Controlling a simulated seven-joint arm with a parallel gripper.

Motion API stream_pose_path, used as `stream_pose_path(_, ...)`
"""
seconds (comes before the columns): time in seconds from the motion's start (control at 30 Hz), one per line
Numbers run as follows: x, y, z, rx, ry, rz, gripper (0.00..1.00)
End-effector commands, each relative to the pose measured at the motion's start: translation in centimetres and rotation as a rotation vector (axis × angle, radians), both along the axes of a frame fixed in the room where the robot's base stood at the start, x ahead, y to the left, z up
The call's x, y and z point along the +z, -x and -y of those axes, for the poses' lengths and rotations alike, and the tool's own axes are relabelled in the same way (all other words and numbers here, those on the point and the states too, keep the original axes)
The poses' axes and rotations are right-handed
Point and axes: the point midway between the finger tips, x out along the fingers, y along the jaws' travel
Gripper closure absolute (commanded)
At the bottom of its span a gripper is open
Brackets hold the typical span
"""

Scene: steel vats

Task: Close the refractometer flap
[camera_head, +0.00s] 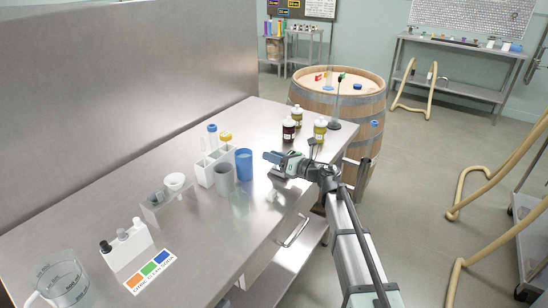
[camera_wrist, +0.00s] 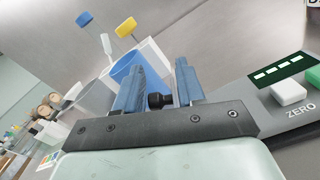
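The refractometer (camera_wrist: 255,91) shows at the right of the wrist view as a grey body with a dark green display, a white button marked ZERO and a green button. My gripper (camera_wrist: 158,80) has its two blue fingers apart. A small black knob (camera_wrist: 160,100) shows between them; I cannot tell whether it belongs to the flap or whether a finger touches it. In the head view my gripper (camera_head: 272,158) is low over the steel table's right part and covers most of the refractometer. The flap's angle is not clear.
A blue cup (camera_head: 244,165), a grey cup (camera_head: 224,180) and a white tube rack (camera_head: 205,173) stand just left of my gripper. A colour card (camera_head: 150,270) and a glass beaker (camera_head: 62,284) are at the front left.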

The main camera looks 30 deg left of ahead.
Motion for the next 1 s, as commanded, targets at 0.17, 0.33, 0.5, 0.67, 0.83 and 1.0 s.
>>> stream_pose_path(0.17,0.00,0.01,0.01,0.000,0.000,0.000,0.79)
stream_pose_path(0.33,-0.01,0.01,0.02,0.000,0.000,0.000,0.95)
stream_pose_path(0.5,-0.03,-0.12,0.00,0.000,0.000,-0.019,0.99)
stream_pose_path(0.67,-0.12,-0.48,-0.03,0.001,0.000,-0.099,0.99)
stream_pose_path(0.83,-0.14,-0.56,-0.03,0.001,0.000,-0.132,0.99)
stream_pose_path(1.0,-0.13,-0.54,-0.03,0.001,0.000,-0.131,0.99)
